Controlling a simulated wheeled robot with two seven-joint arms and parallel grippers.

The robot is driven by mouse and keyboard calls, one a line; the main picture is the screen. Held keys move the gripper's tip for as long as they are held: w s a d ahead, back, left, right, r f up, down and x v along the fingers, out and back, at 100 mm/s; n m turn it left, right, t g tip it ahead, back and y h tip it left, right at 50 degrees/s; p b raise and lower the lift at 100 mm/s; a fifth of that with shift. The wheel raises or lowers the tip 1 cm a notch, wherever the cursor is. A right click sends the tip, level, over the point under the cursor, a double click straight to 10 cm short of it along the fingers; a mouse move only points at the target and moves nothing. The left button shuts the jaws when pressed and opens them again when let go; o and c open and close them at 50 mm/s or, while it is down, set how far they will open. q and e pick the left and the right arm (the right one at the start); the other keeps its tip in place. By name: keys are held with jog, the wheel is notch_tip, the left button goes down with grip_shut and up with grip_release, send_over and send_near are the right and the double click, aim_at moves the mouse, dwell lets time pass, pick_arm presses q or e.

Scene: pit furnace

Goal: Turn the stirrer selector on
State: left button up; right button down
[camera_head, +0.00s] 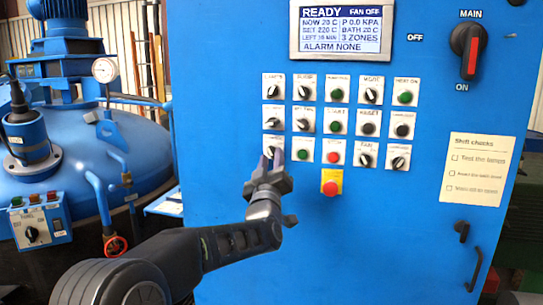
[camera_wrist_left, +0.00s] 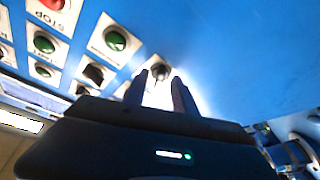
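My left gripper (camera_head: 275,160) is in front of the lower-left selector (camera_head: 270,146) on the blue cabinet's control panel. This selector has a black knob on a white plate, partly covered by the gripper; I cannot read its label. In the left wrist view, the same knob (camera_wrist_left: 160,71) shows between and just beyond the two parted fingertips (camera_wrist_left: 158,84). The gripper looks open, with a finger on each side of the knob; whether they touch it I cannot tell. The knob's exact angle is unclear. My right gripper is in neither view.
A green button (camera_head: 303,154) and a red stop button (camera_head: 334,157) sit right of the selector. A red emergency button (camera_head: 330,188) is below them. The display (camera_head: 341,31) is above. A main switch (camera_head: 468,52) is at the upper right. The blue furnace (camera_head: 110,150) stands left.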

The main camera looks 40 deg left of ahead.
pick_arm(q)
jog(key=shift+w+a, duration=0.15)
jog(key=shift+w, duration=0.05)
grip_shut()
dwell(0.6)
